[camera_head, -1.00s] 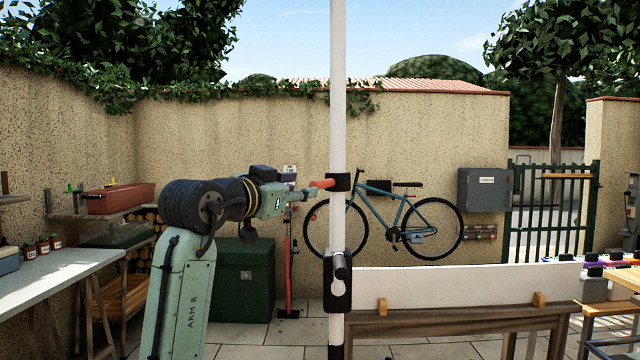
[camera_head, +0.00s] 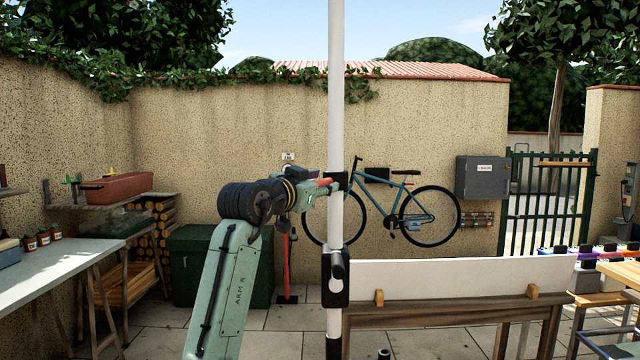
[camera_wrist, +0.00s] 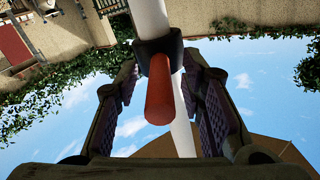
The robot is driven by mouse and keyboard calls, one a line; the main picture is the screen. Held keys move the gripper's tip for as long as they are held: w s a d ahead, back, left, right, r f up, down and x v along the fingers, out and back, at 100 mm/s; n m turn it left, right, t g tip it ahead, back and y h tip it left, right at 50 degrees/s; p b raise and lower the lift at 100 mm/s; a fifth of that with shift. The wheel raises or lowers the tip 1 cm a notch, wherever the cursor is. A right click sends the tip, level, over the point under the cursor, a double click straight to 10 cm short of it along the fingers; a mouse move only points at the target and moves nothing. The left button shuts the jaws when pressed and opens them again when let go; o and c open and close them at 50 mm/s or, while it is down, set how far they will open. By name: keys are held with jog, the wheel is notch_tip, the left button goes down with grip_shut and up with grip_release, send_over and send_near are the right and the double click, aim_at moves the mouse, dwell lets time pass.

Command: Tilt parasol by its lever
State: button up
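The parasol's white pole (camera_head: 336,110) stands upright in the middle of the head view. A black collar (camera_head: 338,180) on the pole carries a red-orange lever (camera_head: 322,182), which points left toward my gripper. In the wrist view the red lever (camera_wrist: 160,92) sticks out from the black collar (camera_wrist: 157,50) toward the camera. My gripper (camera_wrist: 162,90) is open, with one finger on each side of the lever and a visible gap on both sides. In the head view my gripper (camera_head: 318,190) is small and close to the pole.
A black clamp with a knob (camera_head: 336,278) sits lower on the pole. A white board on a wooden bench (camera_head: 460,280) stands right of the pole. A work table (camera_head: 60,255) is at the left. A bicycle (camera_head: 400,215) and green chest (camera_head: 215,265) are behind.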

grip_shut()
dwell(0.7)
